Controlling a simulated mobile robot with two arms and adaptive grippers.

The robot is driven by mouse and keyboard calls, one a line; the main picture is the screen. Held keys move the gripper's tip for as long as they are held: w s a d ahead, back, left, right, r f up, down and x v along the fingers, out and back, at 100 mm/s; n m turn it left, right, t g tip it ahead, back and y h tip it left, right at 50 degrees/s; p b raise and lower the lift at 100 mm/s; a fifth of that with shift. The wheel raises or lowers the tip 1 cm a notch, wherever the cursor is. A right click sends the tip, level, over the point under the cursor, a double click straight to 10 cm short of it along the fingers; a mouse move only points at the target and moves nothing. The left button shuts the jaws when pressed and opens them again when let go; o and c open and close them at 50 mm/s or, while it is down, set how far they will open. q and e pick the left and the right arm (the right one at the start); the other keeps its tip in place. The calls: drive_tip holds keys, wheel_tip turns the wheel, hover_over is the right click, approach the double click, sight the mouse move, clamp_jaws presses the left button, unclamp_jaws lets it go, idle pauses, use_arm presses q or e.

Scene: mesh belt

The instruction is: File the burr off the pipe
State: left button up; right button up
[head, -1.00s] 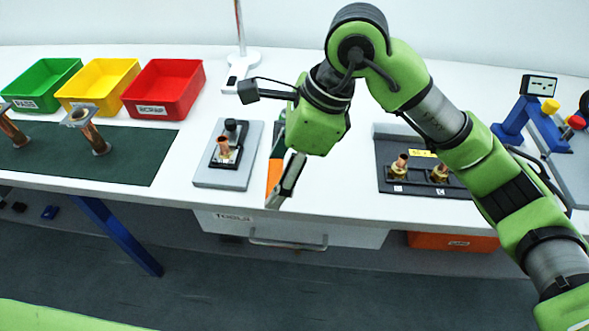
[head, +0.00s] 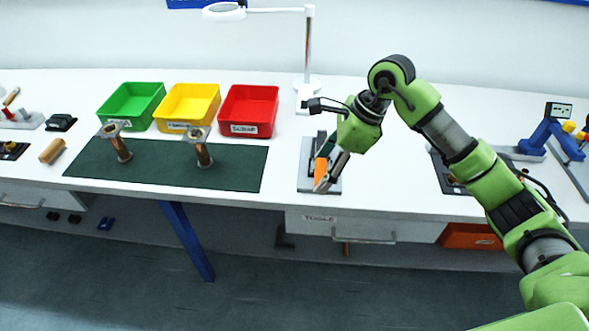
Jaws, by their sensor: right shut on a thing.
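My right gripper (head: 332,172) is over the grey fixture plate (head: 306,183) in the head view, pointing down and toward the bench front. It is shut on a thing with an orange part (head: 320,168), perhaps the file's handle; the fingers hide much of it. The pipe piece on the fixture is mostly hidden behind the gripper, and no burr can be made out. My left gripper is not in view.
Green (head: 133,105), yellow (head: 188,106) and red (head: 249,111) bins stand behind the mat. A magnifier lamp (head: 308,60) rises behind the fixture. A dark tray (head: 443,172) and a blue stand (head: 541,135) are at the right. The white bench between fixture and tray is clear.

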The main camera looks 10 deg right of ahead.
drive_tip(key=shift+w+d, duration=0.1)
drive_tip(key=shift+d, duration=0.05)
drive_tip(key=shift+w+d+f, duration=0.1)
drive_tip(key=shift+d+f, duration=0.05)
drive_tip(key=shift+d, duration=0.15)
drive_tip(key=shift+a+b, duration=0.15)
drive_tip(key=shift+b, duration=0.25)
drive_tip(key=shift+a+f, duration=0.1)
drive_tip(key=shift+f, duration=0.15)
wheel_tip(320, 180, down, 3)
drive_tip(key=b, duration=0.3)
drive_tip(key=shift+f, duration=0.15)
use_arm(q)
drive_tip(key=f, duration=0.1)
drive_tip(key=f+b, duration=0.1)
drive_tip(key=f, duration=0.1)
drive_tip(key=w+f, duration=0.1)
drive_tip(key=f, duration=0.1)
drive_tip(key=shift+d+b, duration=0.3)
use_arm(e)
drive_tip(key=shift+f, duration=0.65)
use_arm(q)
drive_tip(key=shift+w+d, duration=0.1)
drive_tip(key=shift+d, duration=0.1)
